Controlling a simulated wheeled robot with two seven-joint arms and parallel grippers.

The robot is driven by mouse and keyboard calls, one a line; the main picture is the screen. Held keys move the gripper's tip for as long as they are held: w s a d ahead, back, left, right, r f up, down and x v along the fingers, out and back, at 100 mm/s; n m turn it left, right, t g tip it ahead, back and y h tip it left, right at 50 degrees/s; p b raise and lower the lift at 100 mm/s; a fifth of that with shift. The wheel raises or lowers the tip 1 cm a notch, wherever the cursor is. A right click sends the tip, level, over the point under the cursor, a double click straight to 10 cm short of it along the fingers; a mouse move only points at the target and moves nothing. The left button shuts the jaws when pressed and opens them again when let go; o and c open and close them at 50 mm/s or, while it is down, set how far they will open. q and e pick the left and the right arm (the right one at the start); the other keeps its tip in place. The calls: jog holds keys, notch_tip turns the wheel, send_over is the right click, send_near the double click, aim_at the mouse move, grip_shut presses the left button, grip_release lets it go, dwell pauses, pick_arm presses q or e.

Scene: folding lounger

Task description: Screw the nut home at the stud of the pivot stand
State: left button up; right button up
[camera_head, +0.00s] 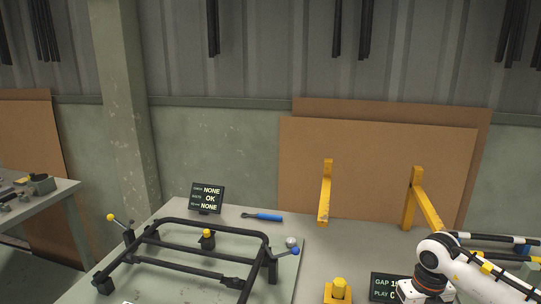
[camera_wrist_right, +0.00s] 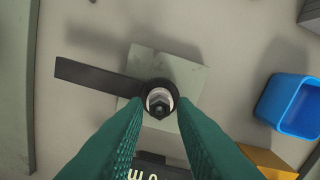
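In the right wrist view, the pivot stand has a pale grey-green block (camera_wrist_right: 185,77) with an upright stud seen end-on. A dark flat bar (camera_wrist_right: 95,76) reaches left from the stud, with its ring end around it. A bright metal nut (camera_wrist_right: 159,94) with a dark centre shows inside the ring. My right gripper (camera_wrist_right: 160,108) has its two green fingers on either side of the nut and stud, very close. I cannot tell whether they touch the nut. The head view hides this gripper behind my white arm. My left gripper is not in view.
A blue bin (camera_wrist_right: 290,104) and a yellow block (camera_wrist_right: 268,162) lie right of the stand. A black frame (camera_head: 190,255), a status display (camera_head: 207,197) and a blue-handled tool (camera_head: 263,217) are on the bench. Yellow posts (camera_head: 325,190) rise at the back. A partly hidden gap display (camera_head: 384,287) stands beside my arm.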

jog(key=shift+r+p, duration=2.1)
jog(key=shift+r, duration=1.35)
jog(key=shift+f, duration=0.15)
